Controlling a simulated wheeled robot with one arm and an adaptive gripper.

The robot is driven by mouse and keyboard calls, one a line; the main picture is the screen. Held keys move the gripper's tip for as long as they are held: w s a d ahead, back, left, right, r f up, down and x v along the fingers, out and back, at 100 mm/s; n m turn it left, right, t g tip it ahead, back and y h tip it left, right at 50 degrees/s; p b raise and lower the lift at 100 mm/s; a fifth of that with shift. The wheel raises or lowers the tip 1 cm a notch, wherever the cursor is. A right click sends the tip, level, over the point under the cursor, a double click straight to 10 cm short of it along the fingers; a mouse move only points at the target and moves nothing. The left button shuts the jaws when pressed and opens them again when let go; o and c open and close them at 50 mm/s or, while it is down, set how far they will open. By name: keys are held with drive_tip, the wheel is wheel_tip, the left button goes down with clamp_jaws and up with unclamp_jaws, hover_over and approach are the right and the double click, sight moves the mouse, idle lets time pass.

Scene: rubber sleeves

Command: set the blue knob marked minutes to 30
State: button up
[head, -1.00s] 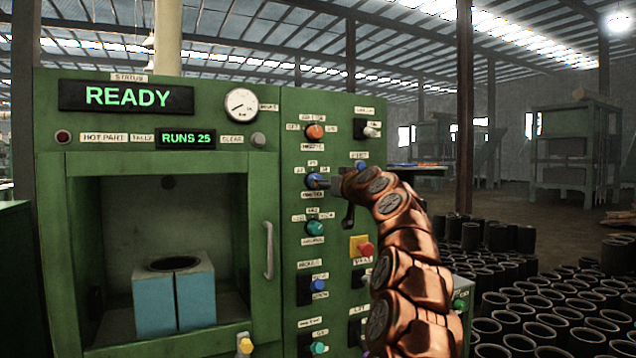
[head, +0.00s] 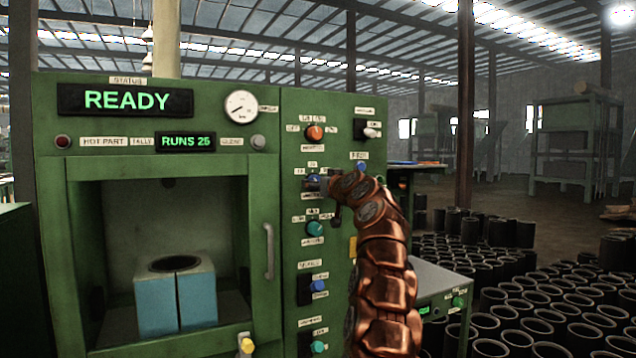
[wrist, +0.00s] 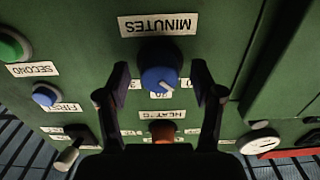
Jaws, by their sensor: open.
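The blue minutes knob (wrist: 158,78) is on the green panel, under an upside-down MINUTES label (wrist: 158,24) in the wrist view. Its white pointer slants down and slightly right in that view, toward the small label that seems to read 20 (wrist: 161,95). A label beginning with 3 (wrist: 134,84) is partly covered at the left. My gripper (wrist: 161,92) is open, one finger on each side of the knob, with gaps visible. In the head view my gripper (head: 328,186) is at the panel, and the knob (head: 313,181) is partly hidden.
An orange knob (head: 315,132) sits above the minutes knob and a green knob (head: 314,228) below. A door handle (head: 268,250) stands left. Black sleeves (head: 500,300) crowd the floor at right.

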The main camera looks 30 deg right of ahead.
drive_tip(key=shift+c, duration=0.2)
drive_tip(key=c, duration=1.1)
drive_tip(key=shift+r+m+p, duration=0.2)
drive_tip(key=shift+m+p, duration=5.75)
drive_tip(key=shift+m, duration=2.95)
